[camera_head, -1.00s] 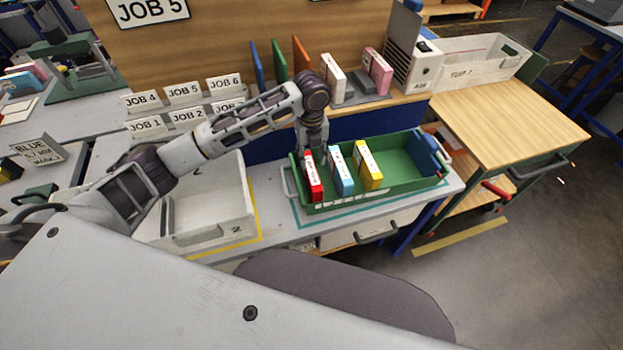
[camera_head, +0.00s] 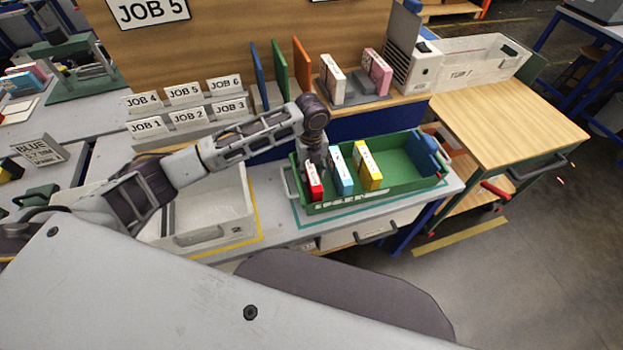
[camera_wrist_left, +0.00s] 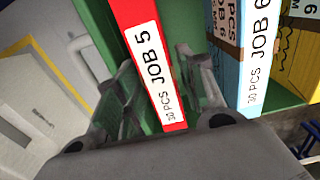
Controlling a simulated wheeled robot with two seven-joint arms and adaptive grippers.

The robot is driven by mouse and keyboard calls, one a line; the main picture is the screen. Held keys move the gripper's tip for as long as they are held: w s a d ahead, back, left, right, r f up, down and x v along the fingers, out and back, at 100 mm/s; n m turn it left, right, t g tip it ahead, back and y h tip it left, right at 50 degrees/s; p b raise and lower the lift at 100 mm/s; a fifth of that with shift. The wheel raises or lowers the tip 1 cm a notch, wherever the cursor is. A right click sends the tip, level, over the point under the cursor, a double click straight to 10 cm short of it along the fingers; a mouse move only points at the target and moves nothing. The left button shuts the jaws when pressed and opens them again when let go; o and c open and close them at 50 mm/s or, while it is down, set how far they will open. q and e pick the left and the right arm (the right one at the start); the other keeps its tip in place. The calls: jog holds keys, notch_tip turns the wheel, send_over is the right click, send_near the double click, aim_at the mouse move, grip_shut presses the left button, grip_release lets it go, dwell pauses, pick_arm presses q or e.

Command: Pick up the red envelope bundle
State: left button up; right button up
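The red envelope bundle (camera_head: 316,188) stands upright at the left end of the green tray (camera_head: 405,187). In the left wrist view the red bundle (camera_wrist_left: 147,62) carries a white label reading "JOB 5" and "30 PCS". My left gripper (camera_head: 314,164) is down over the top of the red bundle. In the left wrist view its fingers (camera_wrist_left: 158,78) are open, one on each side of the bundle, with a visible gap on the right side. The lower part of the bundle is hidden. My right gripper is not in view.
A blue bundle (camera_head: 341,173) and a yellow bundle (camera_head: 369,168) stand to the right in the same tray. A white bin (camera_head: 205,237) sits left of it. Several upright dividers and boxes, including a pink box (camera_head: 377,73), stand behind.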

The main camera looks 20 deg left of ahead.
pick_arm(q)
jog(key=shift+s+f, duration=0.15)
jog(key=shift+f, duration=1.35)
grip_shut()
